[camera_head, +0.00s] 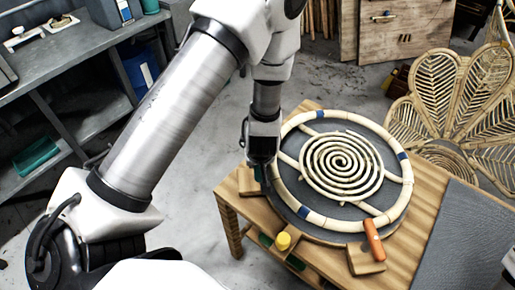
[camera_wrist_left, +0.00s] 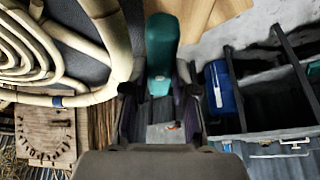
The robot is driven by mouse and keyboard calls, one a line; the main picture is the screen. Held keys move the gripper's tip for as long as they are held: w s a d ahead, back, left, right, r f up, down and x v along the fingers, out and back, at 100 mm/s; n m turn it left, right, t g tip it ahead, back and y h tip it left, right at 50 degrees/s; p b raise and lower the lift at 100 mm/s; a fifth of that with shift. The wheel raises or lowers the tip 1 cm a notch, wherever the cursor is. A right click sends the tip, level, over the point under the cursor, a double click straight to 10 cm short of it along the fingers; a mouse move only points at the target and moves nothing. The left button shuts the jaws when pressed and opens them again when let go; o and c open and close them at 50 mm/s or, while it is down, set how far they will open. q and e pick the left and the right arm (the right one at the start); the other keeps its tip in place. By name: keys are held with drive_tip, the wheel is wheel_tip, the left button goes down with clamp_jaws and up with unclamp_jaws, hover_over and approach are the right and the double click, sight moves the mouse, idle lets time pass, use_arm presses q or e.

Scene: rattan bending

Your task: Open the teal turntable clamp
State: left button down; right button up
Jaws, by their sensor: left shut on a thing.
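The teal clamp handle (camera_wrist_left: 162,45) stands out in the wrist view. My left gripper (camera_wrist_left: 160,88) has its two fingers on either side of the handle's lower end and is shut on it. In the head view my left gripper (camera_head: 262,168) is at the left edge of the round turntable, above a small wooden block (camera_head: 249,181), and hides most of the teal clamp. The turntable (camera_head: 290,180) carries a pale rattan ring (camera_head: 327,220) with dark blue bands and a flat rattan spiral (camera_head: 341,167) in the middle. My right gripper is not in view.
An orange clamp handle (camera_head: 374,240) stands tilted at the turntable's front right. A yellow knob (camera_head: 283,241) is at the table's front edge. A dark grey mat (camera_head: 465,245) lies at the right of the wooden table. A rattan chair back (camera_head: 450,100) stands behind.

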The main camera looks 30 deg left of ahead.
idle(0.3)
use_arm(q)
drive_tip(key=c, duration=0.9)
unclamp_jaws()
drive_tip(key=shift+f, duration=0.1)
drive_tip(key=v, duration=1.2)
drive_tip(key=shift+w, duration=0.1)
